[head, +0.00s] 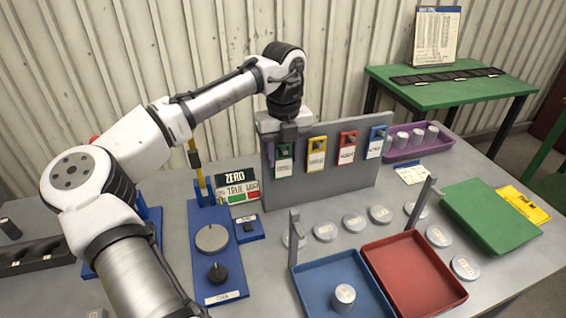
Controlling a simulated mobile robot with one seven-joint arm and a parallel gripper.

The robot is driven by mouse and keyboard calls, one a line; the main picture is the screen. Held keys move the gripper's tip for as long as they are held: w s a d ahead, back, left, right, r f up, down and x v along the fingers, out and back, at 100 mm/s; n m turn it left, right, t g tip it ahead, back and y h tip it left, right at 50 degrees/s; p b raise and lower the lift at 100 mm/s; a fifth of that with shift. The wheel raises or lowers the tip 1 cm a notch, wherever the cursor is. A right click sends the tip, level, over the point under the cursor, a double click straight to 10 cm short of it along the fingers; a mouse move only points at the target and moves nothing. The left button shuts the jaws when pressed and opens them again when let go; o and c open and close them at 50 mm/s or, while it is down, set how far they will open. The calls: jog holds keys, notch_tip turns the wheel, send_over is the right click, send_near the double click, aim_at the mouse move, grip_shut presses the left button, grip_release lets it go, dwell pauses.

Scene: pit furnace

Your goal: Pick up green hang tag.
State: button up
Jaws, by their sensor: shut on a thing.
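The green hang tag (284,164) hangs at the left of a row of tags on the grey upright panel (325,182), with a white label on its lower part. My gripper (288,137) points down from above the panel's left end and is shut on the top of the green tag. The fingers hide the tag's upper edge and its hook, so I cannot tell whether it still touches the panel.
Yellow (317,153), red (348,148) and blue (376,142) tags hang to the right. A small sign (236,188) stands close at the left. Blue (320,272) and red (420,262) trays and several metal discs lie in front.

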jog(key=shift+c, duration=0.6)
jog(key=shift+r, duration=0.1)
jog(key=shift+r, duration=0.2)
jog(key=shift+s+r+b, duration=0.15)
jog(key=shift+r+b, duration=0.05)
jog(key=shift+b, duration=0.25)
jog(key=s+d+b, duration=0.2)
jog(key=s, duration=0.5)
notch_tip(320, 180, up, 14)
jog(key=shift+s+d+p, duration=0.15)
jog(key=shift+d+p, duration=0.05)
jog(key=shift+p, duration=0.1)
jog(key=shift+a, duration=0.1)
